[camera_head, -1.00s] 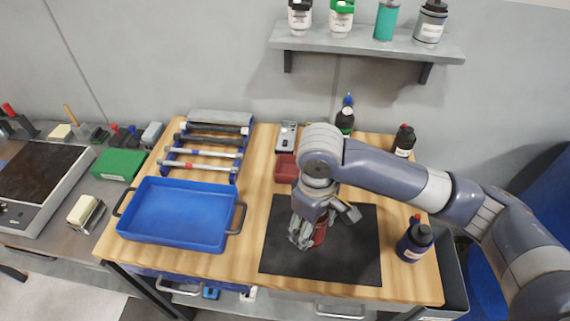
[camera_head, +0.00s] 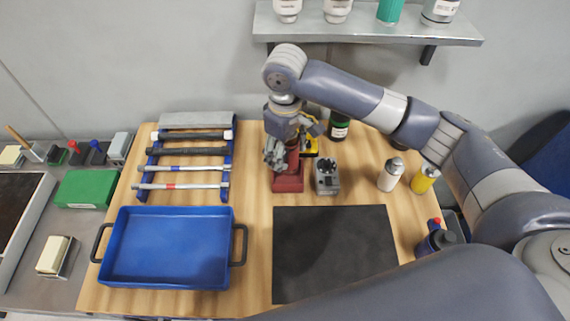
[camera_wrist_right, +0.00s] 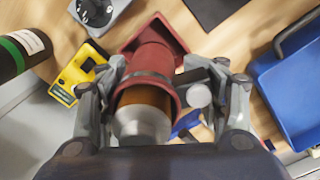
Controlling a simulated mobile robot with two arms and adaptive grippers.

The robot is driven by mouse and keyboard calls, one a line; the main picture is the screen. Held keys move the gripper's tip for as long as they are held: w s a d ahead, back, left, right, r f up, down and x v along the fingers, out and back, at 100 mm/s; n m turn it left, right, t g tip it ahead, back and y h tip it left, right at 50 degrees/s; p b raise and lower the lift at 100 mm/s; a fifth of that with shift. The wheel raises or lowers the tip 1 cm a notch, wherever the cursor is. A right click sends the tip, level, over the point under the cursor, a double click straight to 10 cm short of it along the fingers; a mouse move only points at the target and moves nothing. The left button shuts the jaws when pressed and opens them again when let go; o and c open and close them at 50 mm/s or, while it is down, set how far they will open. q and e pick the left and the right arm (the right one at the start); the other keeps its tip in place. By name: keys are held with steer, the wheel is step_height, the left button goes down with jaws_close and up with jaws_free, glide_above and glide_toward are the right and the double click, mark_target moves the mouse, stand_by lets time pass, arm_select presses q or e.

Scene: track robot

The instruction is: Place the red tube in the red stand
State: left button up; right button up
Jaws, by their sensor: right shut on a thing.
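The red tube (camera_wrist_right: 150,65) is held in my right gripper (camera_head: 282,158), whose fingers are closed around it in the wrist view (camera_wrist_right: 165,95). The tube has a dark band and a brown and silver end towards the camera. The red stand (camera_head: 288,184) is on the wooden table, directly below the gripper; in the wrist view its red edge (camera_wrist_right: 178,32) shows past the tube's far end. The tube (camera_head: 293,160) looks roughly upright over the stand. I cannot tell whether its lower end is inside. My left gripper is not in view.
A grey device (camera_head: 326,178) stands close right of the stand, with a yellow device (camera_head: 311,146) behind. A blue tray (camera_head: 168,250) and a tool rack (camera_head: 188,165) are at left. The black mat (camera_head: 335,250) is bare. Bottles stand at right.

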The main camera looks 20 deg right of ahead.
steer(key=shift+s+f, duration=0.1)
steer(key=shift+f, duration=0.25)
step_height(320, 180, down, 5)
steer(key=shift+r+p, duration=0.15)
steer(key=shift+p, duration=0.3)
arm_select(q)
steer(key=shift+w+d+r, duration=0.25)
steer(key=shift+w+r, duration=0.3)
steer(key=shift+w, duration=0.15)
arm_select(e)
steer(key=o, duration=1.2)
steer(key=shift+f, duration=0.3)
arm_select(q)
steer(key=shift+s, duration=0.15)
arm_select(e)
steer(key=shift+o, duration=0.2)
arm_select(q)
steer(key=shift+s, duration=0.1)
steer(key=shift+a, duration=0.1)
arm_select(e)
steer(key=shift+r, duration=0.1)
